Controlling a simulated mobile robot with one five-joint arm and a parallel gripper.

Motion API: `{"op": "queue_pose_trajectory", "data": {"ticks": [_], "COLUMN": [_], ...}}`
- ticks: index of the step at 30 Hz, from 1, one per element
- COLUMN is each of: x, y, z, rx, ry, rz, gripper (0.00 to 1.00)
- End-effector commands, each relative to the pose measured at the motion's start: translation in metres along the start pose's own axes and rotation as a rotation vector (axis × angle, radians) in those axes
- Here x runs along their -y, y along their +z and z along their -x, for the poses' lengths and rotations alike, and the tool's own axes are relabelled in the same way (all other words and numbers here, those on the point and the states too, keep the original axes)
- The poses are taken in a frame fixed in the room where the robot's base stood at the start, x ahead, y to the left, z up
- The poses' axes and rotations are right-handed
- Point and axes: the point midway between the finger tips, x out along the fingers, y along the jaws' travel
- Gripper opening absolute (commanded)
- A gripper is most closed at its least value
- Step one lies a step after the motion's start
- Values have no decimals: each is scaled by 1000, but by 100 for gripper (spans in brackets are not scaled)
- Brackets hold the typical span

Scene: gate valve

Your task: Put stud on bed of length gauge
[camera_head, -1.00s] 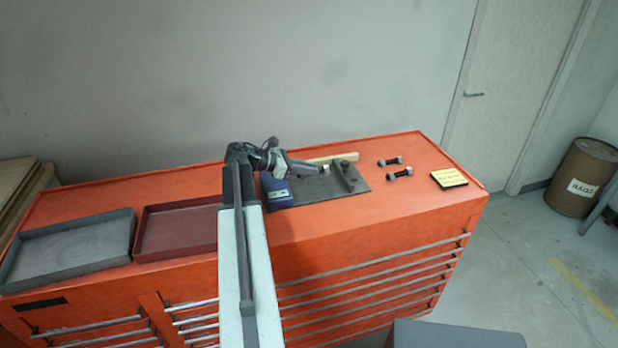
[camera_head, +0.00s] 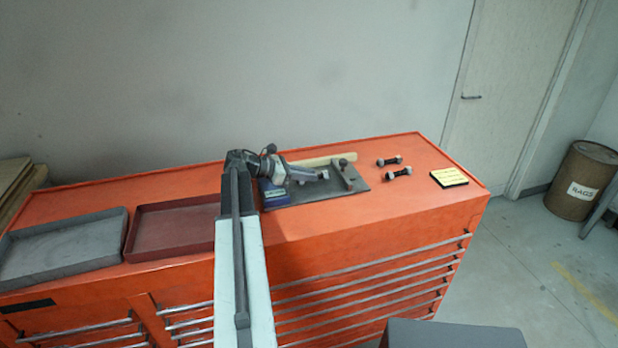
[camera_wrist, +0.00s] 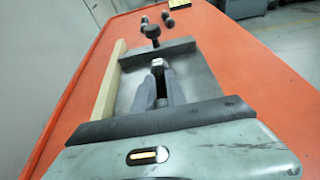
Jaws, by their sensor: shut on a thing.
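The length gauge is a dark flat plate (camera_head: 305,193) on the orange cabinet, with a crossbar (camera_wrist: 182,51) and a knobbed screw (camera_wrist: 150,31) at its far end. My gripper (camera_head: 318,174) is low over the plate, pointing toward the crossbar. In the wrist view its jaws (camera_wrist: 160,88) are shut on a stud. A light nut end of the stud (camera_wrist: 158,62) shows at the fingertips, short of the crossbar; the rest is hidden between the jaws. I cannot tell whether the stud touches the plate.
Two more studs (camera_head: 389,161) (camera_head: 399,173) lie right of the gauge, near a yellow note (camera_head: 449,177). A pale wooden strip (camera_head: 330,159) lies along the gauge's back edge. A blue block (camera_head: 276,199) is at its left end. Red (camera_head: 165,230) and grey (camera_head: 62,247) trays stand left.

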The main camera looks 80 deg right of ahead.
Motion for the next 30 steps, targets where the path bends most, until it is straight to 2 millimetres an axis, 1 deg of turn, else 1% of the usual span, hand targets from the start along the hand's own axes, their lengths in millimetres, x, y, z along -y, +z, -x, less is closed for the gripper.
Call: {"op": "queue_pose_trajectory", "data": {"ticks": [1,3,4,5,6,14,17,19,20,27,30], "x": [7,8,8,8,8,10,10,10,10,6,5], "y": [-12,-11,-12,-12,-12,-14,-7,3,4,7,8], "z": [-4,-4,-4,-4,-4,-6,-4,0,5,70,93], "rx": [-27,-27,-28,-28,-28,-29,-28,-28,-29,-25,-24], "ry": [-16,-17,-17,-17,-18,-19,-20,-20,-18,-13,-13], "rz": [2,3,3,3,3,4,4,4,5,4,3], "gripper": [0,0,25,34,39,39,39,39,39,39,39]}}
